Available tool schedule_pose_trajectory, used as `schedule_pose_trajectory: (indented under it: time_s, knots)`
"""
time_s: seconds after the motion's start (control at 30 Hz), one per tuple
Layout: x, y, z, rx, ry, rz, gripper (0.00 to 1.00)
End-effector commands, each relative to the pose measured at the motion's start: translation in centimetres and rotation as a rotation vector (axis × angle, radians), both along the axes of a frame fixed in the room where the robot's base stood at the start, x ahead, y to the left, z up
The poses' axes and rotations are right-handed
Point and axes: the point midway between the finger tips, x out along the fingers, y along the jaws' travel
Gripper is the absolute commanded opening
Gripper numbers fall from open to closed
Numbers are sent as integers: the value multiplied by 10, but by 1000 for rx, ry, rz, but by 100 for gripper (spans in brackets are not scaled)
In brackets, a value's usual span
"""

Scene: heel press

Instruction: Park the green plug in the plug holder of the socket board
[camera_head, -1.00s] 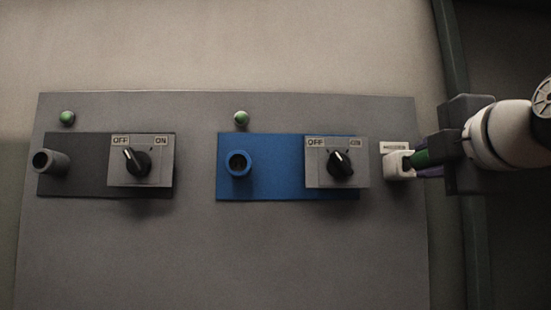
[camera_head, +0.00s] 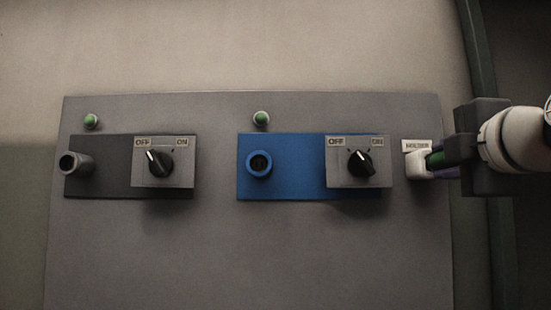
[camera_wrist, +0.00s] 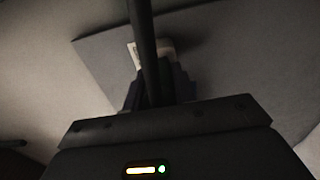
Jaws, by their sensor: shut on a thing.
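The socket board (camera_head: 240,260) stands in front of me. Its white plug holder (camera_head: 415,168) is at the right edge, under a small label. My gripper (camera_head: 440,164) is shut on the green plug (camera_head: 436,160), directly right of the holder. The plug's left end meets the holder's opening and seems to be at least partly inside; how deep is hidden. In the wrist view the holder (camera_wrist: 166,47) shows pale beyond my dark fingers (camera_wrist: 160,90). A dark bar crosses in front there, and the plug cannot be made out.
The board carries a dark grey socket (camera_head: 75,164) and a blue socket (camera_head: 259,163), both empty. Each has a rotary switch beside it, the left one (camera_head: 159,161) and the right one (camera_head: 360,163), and a green lamp above. A dark upright post (camera_head: 478,60) stands right of the board.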

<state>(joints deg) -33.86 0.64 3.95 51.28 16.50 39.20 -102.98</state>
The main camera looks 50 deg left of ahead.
Motion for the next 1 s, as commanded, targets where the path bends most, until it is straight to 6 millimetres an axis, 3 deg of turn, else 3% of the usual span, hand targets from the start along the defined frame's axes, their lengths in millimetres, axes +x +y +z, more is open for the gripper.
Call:
schedule_pose_trajectory:
  time_s: [0.17,0.2,0.4,0.73,1.0]
  knots:
    - [3,3,1,0,0,0,0]
    - [3,3,0,0,0,0,29]
    - [2,3,0,0,0,0,52]
    - [-2,-2,-1,1,-1,0,52]
    - [-31,-35,-3,1,-1,-1,52]
